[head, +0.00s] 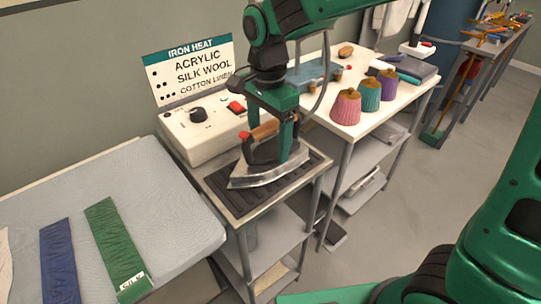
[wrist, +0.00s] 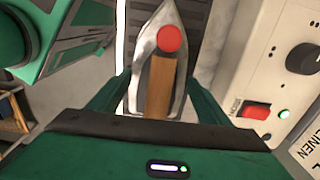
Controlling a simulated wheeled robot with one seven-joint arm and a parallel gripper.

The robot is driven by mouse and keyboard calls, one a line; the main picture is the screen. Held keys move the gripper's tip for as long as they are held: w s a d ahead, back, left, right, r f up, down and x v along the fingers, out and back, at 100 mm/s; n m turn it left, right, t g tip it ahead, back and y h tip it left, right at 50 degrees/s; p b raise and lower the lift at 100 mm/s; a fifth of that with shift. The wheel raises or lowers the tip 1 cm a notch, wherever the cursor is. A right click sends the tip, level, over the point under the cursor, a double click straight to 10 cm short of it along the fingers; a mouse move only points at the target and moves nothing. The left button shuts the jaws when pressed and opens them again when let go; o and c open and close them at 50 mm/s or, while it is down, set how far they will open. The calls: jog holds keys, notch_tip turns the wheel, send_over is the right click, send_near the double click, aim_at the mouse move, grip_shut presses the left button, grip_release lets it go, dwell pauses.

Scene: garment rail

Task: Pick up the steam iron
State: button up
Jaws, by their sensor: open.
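The steam iron (head: 268,176) rests flat on a dark ribbed pad on a small metal stand in the head view. It has a silver body, a wooden handle and a red knob. My gripper (head: 271,133) is directly above it, pointing down, with its green fingers on either side of the handle. In the wrist view the iron's wooden handle (wrist: 161,88) lies between the two open fingers of my gripper (wrist: 160,92). A gap shows on each side of the handle. The fingertips' exact depth beside the handle is partly hidden.
A control box (head: 205,128) with a dial, red switch and "IRON HEAT" sign (head: 196,70) stands close behind the iron. An ironing board (head: 150,190) with fabric strips is at left. A white table (head: 347,125) with several colored spools is at right.

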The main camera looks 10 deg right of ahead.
aim_at(268, 125)
jog(key=shift+f, duration=0.1)
grip_shut()
jog(key=shift+w, duration=0.1)
dwell(0.3)
jog(key=shift+r, duration=0.7)
notch_tip(268, 125, up, 3)
jog(key=shift+f, duration=0.1)
jog(key=s+a+r, duration=0.5)
jog(key=a+r, duration=0.2)
jog(key=a, duration=0.3)
jog(key=shift+s, duration=0.4)
jog(key=shift+a, duration=0.1)
